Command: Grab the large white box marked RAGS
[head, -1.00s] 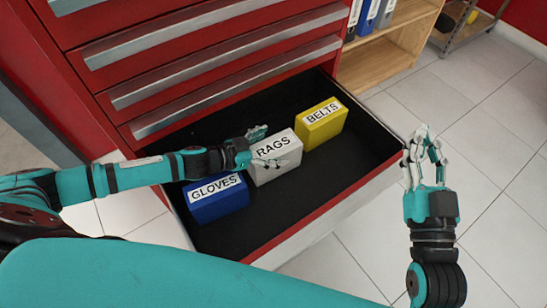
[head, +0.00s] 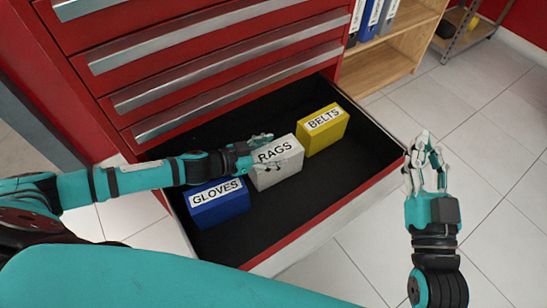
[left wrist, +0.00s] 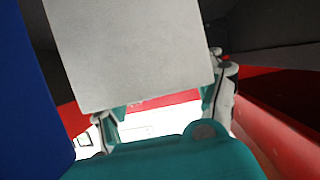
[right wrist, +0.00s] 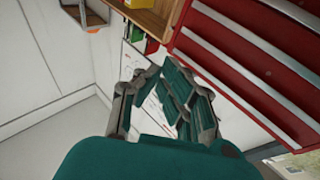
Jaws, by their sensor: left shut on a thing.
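The white box marked RAGS (head: 279,172) stands in the open drawer, between a blue and a yellow box. My left gripper (head: 266,151) reaches in from the left and is shut on the white box, with fingers on opposite sides of it. In the left wrist view the white box (left wrist: 130,52) fills the space between the fingers. Its underside against the drawer floor is hidden from me. My right gripper (head: 424,155) is open and empty, outside the drawer at the right.
The blue GLOVES box (head: 219,208) is close beside my left gripper, and the yellow BELTS box (head: 325,132) stands further back. The drawer (head: 335,205) has red-edged walls around the boxes. The red cabinet (head: 70,35) rises behind. A wooden shelf (head: 385,68) is at the back right.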

